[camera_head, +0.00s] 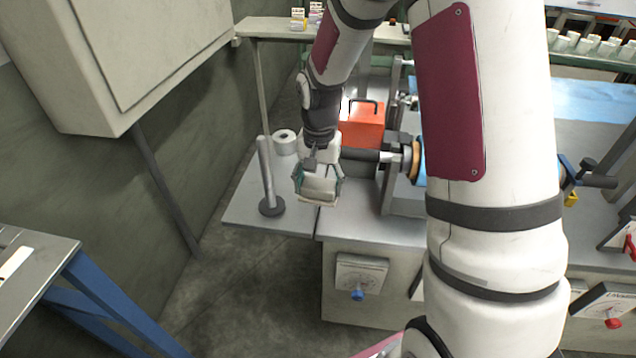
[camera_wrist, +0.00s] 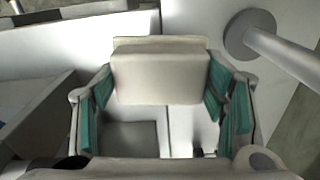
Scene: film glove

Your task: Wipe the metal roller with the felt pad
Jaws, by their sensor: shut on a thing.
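My gripper (camera_head: 319,182) is shut on the pale felt pad (camera_wrist: 158,76), a beige block held between its teal finger pads in the wrist view. The pad also shows below my wrist in the head view (camera_head: 318,189). It is held above the grey bench, near its front edge. A dark horizontal cylinder (camera_head: 361,154) projects from the machine just right of my gripper. A grey upright metal rod (camera_head: 266,172) on a round base stands to the left; it shows at the upper right in the wrist view (camera_wrist: 284,52). I cannot tell which of these is the metal roller.
A red-orange box (camera_head: 362,124) with a handle stands behind my gripper. A white roll (camera_head: 286,140) lies behind the rod. A pale cabinet (camera_head: 130,60) hangs at the upper left. Bare bench lies left of the rod; a blue-legged table (camera_head: 40,262) stands at the lower left.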

